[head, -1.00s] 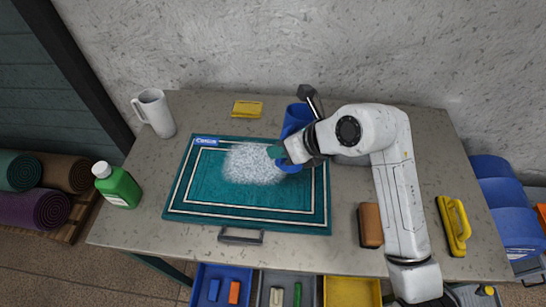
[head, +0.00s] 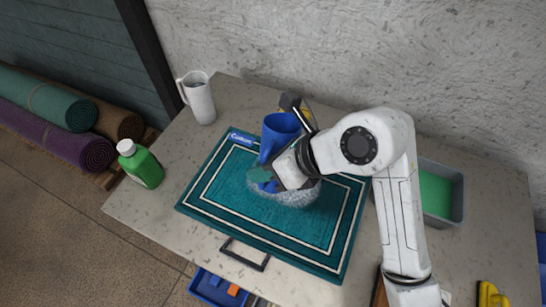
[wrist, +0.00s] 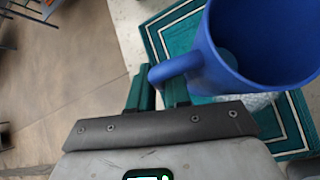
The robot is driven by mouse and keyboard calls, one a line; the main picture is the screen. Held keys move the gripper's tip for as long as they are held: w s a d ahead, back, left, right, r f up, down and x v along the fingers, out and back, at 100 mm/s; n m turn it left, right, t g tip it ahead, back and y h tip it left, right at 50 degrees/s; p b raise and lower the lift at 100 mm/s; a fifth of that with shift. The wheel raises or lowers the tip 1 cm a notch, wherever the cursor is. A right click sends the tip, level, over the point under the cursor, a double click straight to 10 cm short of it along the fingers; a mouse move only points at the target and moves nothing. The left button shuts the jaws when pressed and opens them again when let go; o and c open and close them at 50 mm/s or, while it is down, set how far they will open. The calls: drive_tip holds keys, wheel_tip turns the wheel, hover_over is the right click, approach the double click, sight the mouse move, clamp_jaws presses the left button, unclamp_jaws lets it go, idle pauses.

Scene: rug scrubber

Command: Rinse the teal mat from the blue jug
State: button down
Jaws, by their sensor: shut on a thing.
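The teal mat (head: 225,215) lies on the table with a patch of white foam (head: 298,194) near its middle. My gripper (head: 260,178) is shut on the handle of the blue jug (head: 279,127) and holds the jug over the mat, beside and partly over the foam. In the wrist view the jug (wrist: 268,45) has its wide mouth facing the camera, and its handle (wrist: 178,68) runs to the green fingers (wrist: 158,92). No stream of water shows. My gripper hides part of the jug and foam. I cannot tell how full the jug is.
A white pitcher (head: 199,98) stands at the back left and a green bottle (head: 141,164) at the left edge. A grey tray with a green inside (head: 438,192) is right of my arm. A yellow-handled brush (head: 490,295) lies at front right. A drawer handle-like bar (head: 244,256) is at the mat's front.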

drive_tip(key=r+m+g+y+p, duration=0.1)
drive_tip(key=g+p, duration=0.1)
drive_tip(key=p, duration=0.2)
drive_tip(key=shift+w+d+f+m+g+y, duration=0.1)
drive_tip(key=shift+w+f+m+g+y, duration=0.1)
drive_tip(key=shift+f+m+g+y, duration=0.25)
drive_tip(key=shift+w+d+m+g+y, duration=0.15)
drive_tip(key=shift+m+g, duration=0.2)
drive_tip(key=shift+g, duration=0.3)
drive_tip(key=shift+w+m+g+y, duration=0.25)
drive_tip(key=shift+m+g+y, duration=0.2)
drive_tip(key=shift+g, duration=0.25)
drive_tip(key=shift+w+d+f+m+g+y+b, duration=0.15)
drive_tip(key=shift+w+f+m+g+y+b, duration=0.1)
drive_tip(key=shift+w+f+g+y+b, duration=0.15)
drive_tip(key=shift+r, duration=0.15)
